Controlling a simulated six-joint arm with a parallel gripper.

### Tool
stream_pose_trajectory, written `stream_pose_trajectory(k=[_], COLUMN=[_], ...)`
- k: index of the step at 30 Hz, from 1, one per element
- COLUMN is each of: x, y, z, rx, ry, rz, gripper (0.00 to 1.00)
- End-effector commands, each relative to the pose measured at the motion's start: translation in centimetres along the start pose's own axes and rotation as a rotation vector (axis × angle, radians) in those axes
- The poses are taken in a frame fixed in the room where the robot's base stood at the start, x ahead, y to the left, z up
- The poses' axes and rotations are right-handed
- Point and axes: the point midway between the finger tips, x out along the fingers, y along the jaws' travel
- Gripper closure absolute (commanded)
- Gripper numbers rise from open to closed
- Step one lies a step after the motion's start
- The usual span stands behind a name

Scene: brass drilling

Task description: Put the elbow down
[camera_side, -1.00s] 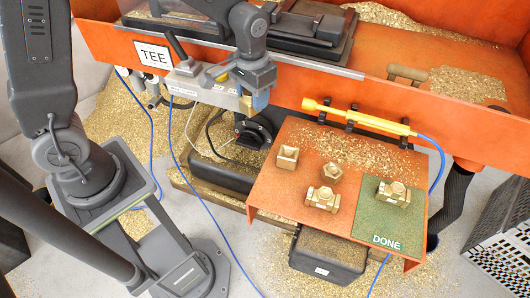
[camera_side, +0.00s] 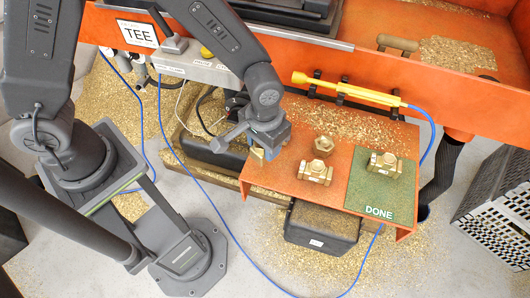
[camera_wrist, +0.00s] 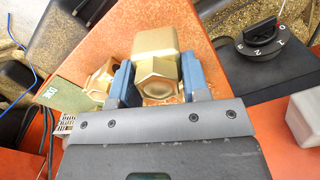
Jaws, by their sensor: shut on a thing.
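My gripper (camera_side: 262,150) is over the left end of the orange shelf (camera_side: 340,193) in the side view. Its two blue fingers (camera_wrist: 157,84) are shut on a brass elbow (camera_wrist: 155,43), with one finger on each side. The elbow's hex end faces the wrist camera. In the side view only a small piece of the elbow (camera_side: 257,155) shows below the fingers. Whether it touches the shelf I cannot tell.
Two brass fittings, one (camera_side: 323,145) behind the other (camera_side: 315,173), stand on the shelf right of my gripper. Another fitting (camera_side: 384,165) sits on the green DONE mat (camera_side: 403,202). A yellow tool (camera_side: 345,89) lies along the orange wall behind.

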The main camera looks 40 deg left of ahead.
Motion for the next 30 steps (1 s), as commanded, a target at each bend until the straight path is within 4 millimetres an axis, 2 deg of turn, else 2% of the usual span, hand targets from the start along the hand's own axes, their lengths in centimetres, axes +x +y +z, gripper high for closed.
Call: stream_pose_trajectory(k=[2,10,23,24,30], x=[0.3,3.7,4.3,4.4,4.4], y=[0.3,0.2,0.2,0.2,0.2], z=[-0.1,-0.1,-0.1,0.0,0.0], rx=[0.000,0.000,0.000,0.000,0.000], ry=[0.002,0.001,0.002,0.001,0.001], rz=[0.001,0.001,0.002,0.001,0.001], gripper=[0.95,0.95,0.95,0.57,0.38])
